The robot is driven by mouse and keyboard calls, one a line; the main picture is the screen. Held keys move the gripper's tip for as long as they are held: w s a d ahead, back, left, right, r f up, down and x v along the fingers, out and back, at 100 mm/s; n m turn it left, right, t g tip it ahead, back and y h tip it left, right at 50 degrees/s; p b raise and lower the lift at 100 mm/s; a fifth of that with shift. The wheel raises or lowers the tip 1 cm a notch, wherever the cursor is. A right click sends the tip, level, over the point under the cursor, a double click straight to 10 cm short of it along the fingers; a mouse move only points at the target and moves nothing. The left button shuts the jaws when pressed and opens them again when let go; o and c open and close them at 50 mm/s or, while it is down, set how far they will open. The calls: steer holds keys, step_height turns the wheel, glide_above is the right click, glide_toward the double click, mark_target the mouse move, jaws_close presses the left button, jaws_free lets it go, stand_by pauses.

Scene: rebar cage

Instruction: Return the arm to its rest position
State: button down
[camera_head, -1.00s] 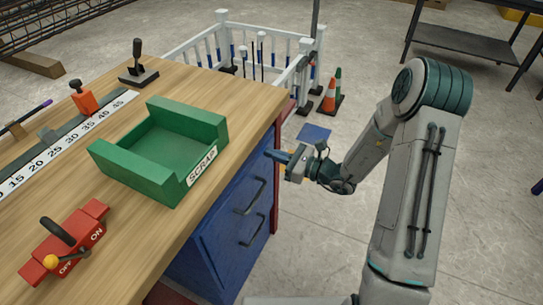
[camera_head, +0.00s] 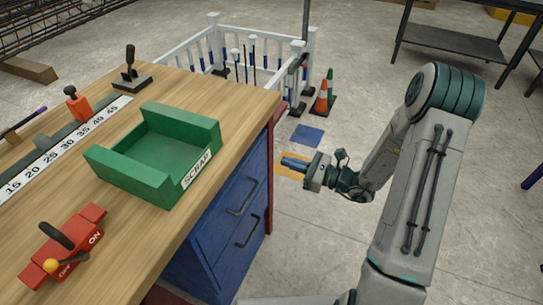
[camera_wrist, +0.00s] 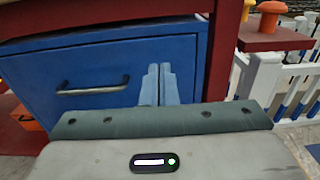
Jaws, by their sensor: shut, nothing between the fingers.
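My gripper (camera_head: 291,163) is at the end of my bent arm, to the right of the workbench (camera_head: 262,100) and below its top. Its blue-grey fingers are together with nothing between them. In the wrist view the shut fingers (camera_wrist: 159,85) point toward the blue drawer cabinet (camera_wrist: 110,70). Open floor lies between the gripper and the cabinet's side in the head view.
The green scrap tray (camera_head: 115,174), the red on/off switch (camera_head: 62,245) and a ruler strip (camera_head: 70,145) are on the bench. A white railing (camera_head: 213,45) and traffic cones (camera_head: 321,97) stand behind. A dark metal table (camera_head: 450,45) is at the back right.

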steer(key=v, duration=0.6)
steer(key=s+a+r+n+g+h+p, duration=0.3)
steer(key=s+r+n+g+p, duration=0.25)
steer(key=r+n, duration=0.2)
steer(key=s+a+r+n+g+h+p, duration=0.35)
steer(key=s+r+n+g, duration=0.2)
steer(key=s+r, duration=0.2)
steer(key=s+d+r+n+t+h+p, duration=0.2)
steer(key=d+r+n+h+p, duration=0.2)
steer(key=r, duration=0.5)
steer(key=s+d+r+n+t+h+p, duration=0.3)
steer(key=d+r+n+h+p, duration=0.1)
steer(key=r, duration=0.5)
steer(key=shift+s+n+t+h+p, duration=0.3)
steer(key=shift+n+h+p, duration=0.55)
steer(key=shift+n, duration=0.25)
steer(key=shift+d+r, duration=0.1)
